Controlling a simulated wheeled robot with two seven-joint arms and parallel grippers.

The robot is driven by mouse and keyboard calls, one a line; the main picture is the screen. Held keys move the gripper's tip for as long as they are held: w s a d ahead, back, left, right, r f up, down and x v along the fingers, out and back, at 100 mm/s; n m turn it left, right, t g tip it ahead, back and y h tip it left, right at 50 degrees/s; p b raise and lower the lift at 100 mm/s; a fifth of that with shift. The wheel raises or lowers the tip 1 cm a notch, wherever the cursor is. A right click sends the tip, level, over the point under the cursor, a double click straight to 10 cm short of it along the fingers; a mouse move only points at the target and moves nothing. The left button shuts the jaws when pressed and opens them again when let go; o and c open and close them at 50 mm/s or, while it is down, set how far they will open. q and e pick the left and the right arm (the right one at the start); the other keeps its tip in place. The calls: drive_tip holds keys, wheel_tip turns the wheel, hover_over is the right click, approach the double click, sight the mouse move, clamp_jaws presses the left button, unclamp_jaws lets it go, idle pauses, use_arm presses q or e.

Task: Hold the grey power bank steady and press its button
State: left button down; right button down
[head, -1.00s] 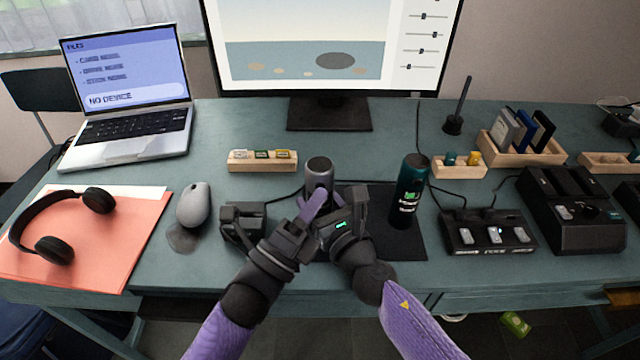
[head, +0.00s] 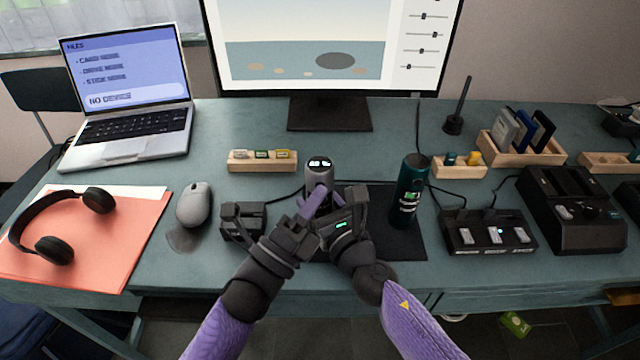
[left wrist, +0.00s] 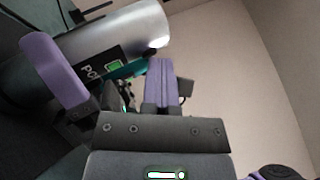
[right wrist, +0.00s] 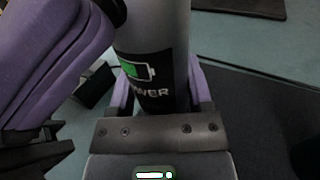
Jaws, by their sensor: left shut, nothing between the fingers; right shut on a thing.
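The grey power bank (head: 319,168) is an upright cylinder at the desk's middle, with white lights lit on its top face. In the right wrist view the power bank (right wrist: 158,45) shows a green battery mark and "POWER" between my right fingers; my right gripper (head: 326,208) is shut on it. My left gripper (head: 311,206) is shut and empty, its fingers close against the power bank's near side. In the left wrist view the power bank (left wrist: 110,45) lies beside my left fingertips (left wrist: 162,80). The button is hidden, and I cannot tell if the fingertips touch it.
A dark cylinder (head: 411,180) with a green label stands to the right on the black mat (head: 395,240). A small black device (head: 243,222) and a mouse (head: 194,204) are left. A wooden card holder (head: 262,166) stands behind; a switch box (head: 488,236) is right.

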use_arm(q)
drive_tip(key=shift+s, duration=0.7)
drive_tip(key=shift+s, duration=0.1)
drive_tip(key=s, duration=0.5)
drive_tip(key=shift+w, duration=0.1)
idle(0.4)
